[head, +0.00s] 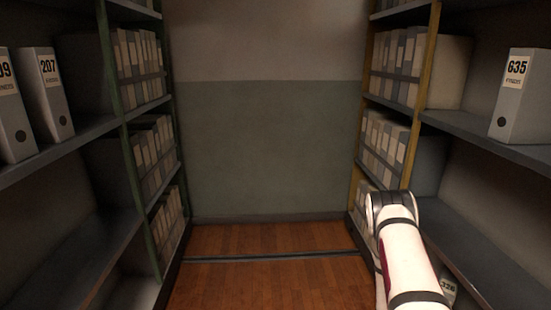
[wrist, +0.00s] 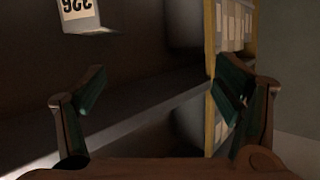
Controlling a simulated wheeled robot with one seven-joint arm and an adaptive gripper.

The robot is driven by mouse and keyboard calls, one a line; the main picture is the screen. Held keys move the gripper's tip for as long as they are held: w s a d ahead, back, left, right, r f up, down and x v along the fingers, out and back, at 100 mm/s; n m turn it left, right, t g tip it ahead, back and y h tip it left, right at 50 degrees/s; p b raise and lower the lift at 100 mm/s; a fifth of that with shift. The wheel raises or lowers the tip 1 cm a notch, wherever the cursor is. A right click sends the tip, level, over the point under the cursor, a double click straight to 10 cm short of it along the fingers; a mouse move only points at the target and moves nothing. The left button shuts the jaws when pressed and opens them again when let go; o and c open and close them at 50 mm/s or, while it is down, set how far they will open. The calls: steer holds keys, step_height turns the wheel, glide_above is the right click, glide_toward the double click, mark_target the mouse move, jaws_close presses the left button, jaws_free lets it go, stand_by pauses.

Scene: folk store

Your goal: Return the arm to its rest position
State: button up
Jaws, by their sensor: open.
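My arm (head: 405,250) shows at the lower right of the head view, bent in front of the right shelves. My gripper is hidden in the head view. In the wrist view my gripper (wrist: 165,95) is open, its two dark fingers wide apart with nothing between them. Beyond the fingers is a grey shelf board (wrist: 140,108). A folder with an upside-down label reading 226 (wrist: 80,12) is at the top left of the wrist view, apart from the fingers.
Shelves line both sides. Folders 207 (head: 46,92) and another (head: 12,105) stand at left, and folder 635 (head: 520,95) at right. A folder (head: 449,290) is partly hidden behind my arm. The wooden floor (head: 270,285) between the shelves is clear up to the wall.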

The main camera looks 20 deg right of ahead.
steer(key=w+a+r+y, duration=0.3)
steer(key=w+a+r, duration=0.1)
steer(key=w+r, duration=0.45)
steer(key=w+a+r+n+y, duration=0.3)
steer(key=a+r+n+y, duration=0.15)
steer(key=a+r, duration=1.25)
steer(key=s+a+r+n+g+y, duration=0.25)
steer(key=s+a+r, duration=0.45)
steer(key=s+a, duration=0.35)
steer(key=s+a+r+n+g+y, duration=0.1)
steer(key=s+a+r+n+y, duration=0.2)
steer(key=s+a+r, duration=0.75)
steer(key=s+a+n+g, duration=0.1)
steer(key=s+a+n, duration=0.15)
steer(key=s, duration=0.75)
steer(key=s+a+n+g, duration=0.1)
steer(key=s+a+g, duration=0.15)
steer(key=s, duration=0.75)
step_height(320, 180, up, 27)
steer(key=t+p, duration=0.4)
steer(key=p, duration=2.2)
steer(key=shift+d+r+p, duration=0.15)
steer(key=shift+d+p, duration=0.1)
steer(key=shift+p, duration=0.1)
